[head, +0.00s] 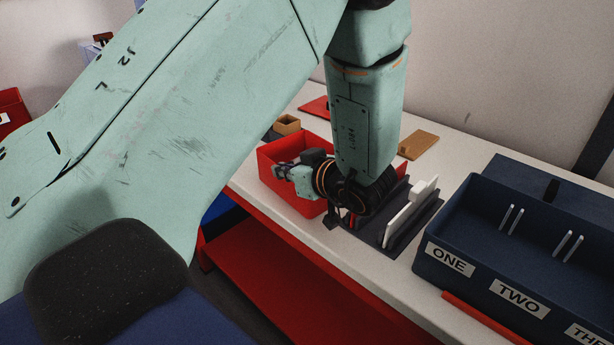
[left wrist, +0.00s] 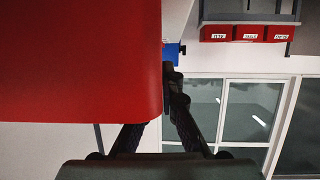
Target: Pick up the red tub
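The red tub (head: 285,157) stands on the white table near its front edge in the head view. My left gripper (head: 290,172) reaches over it from the right, with its fingers pointing left across the tub's opening. In the left wrist view, the tub's red wall (left wrist: 80,60) fills the upper left, close to the camera. There my left gripper (left wrist: 168,95) shows two dark fingers slanting toward each other. The red wall hides the tip of one finger, so I cannot tell whether they grip it. My right gripper is in neither view.
Right of the tub, a dark rack (head: 414,235) holds a white panel (head: 408,215) upright. Further right is a navy crate (head: 470,240) with numbered labels. A small brown box (head: 287,124) stands behind the tub, and a tan board (head: 418,145) lies at the back.

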